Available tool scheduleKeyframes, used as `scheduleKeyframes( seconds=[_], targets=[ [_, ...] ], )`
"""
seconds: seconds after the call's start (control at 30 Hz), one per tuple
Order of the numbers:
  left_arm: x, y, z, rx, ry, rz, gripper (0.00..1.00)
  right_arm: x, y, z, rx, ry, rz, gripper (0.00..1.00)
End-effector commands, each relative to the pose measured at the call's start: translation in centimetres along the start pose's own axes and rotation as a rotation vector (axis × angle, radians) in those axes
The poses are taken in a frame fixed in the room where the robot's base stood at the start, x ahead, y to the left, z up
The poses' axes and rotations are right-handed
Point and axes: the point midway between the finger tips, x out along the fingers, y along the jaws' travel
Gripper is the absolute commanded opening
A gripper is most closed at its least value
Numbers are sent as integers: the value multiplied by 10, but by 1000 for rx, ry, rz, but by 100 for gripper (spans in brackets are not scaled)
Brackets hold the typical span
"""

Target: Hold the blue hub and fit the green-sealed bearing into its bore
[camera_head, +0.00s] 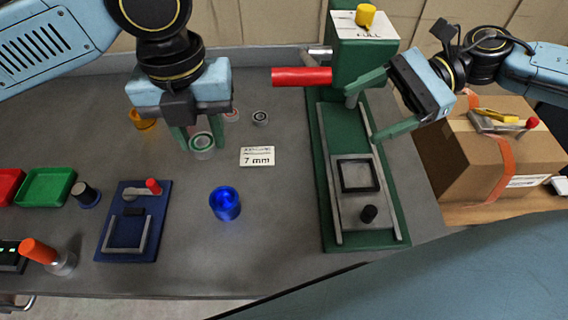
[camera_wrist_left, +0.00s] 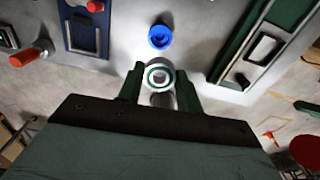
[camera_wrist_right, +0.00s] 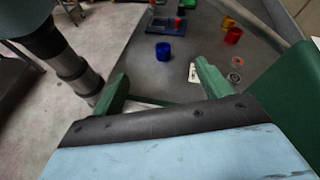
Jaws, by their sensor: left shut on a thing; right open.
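The blue hub (camera_head: 225,203) stands on the grey table with its bore facing up, and nothing holds it. It also shows in the left wrist view (camera_wrist_left: 160,37) and the right wrist view (camera_wrist_right: 163,51). My left gripper (camera_head: 200,140) is shut on the green-sealed bearing (camera_head: 202,143), a ring with a green band, behind the hub. In the left wrist view the bearing (camera_wrist_left: 158,76) sits between the fingertips, apart from the hub. My right gripper (camera_head: 365,112) is open and empty, up beside the green press. The hub lies well beyond its fingers in the right wrist view.
The green press (camera_head: 328,185) with its red handle (camera_head: 301,77) stands right of the hub. A blue fixture (camera_head: 118,245) lies to the left. A "7 mm" card (camera_head: 257,156) and a small grey ring (camera_head: 260,118) lie behind the hub. A cardboard box (camera_head: 465,165) is far right.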

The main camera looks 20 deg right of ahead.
Motion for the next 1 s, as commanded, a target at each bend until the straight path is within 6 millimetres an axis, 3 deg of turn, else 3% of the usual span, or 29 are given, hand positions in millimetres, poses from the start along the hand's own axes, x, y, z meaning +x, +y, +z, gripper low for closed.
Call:
scheduleKeyframes(
  seconds=[0.03,0.1,0.3,0.6,1.0],
  targets=[
    [0,0,0,0,0,0,11,20,9,-21,80,-40,3,77],
    [0,0,0,0,0,0,11,44,16,-44,152,-68,10,77],
    [0,0,0,0,0,0,11,104,13,-78,193,-80,57,77],
    [0,0,0,0,0,0,11,170,-8,-89,134,-23,136,77],
    [0,0,0,0,0,0,11,212,-8,-89,118,-4,156,77]
  ],
)
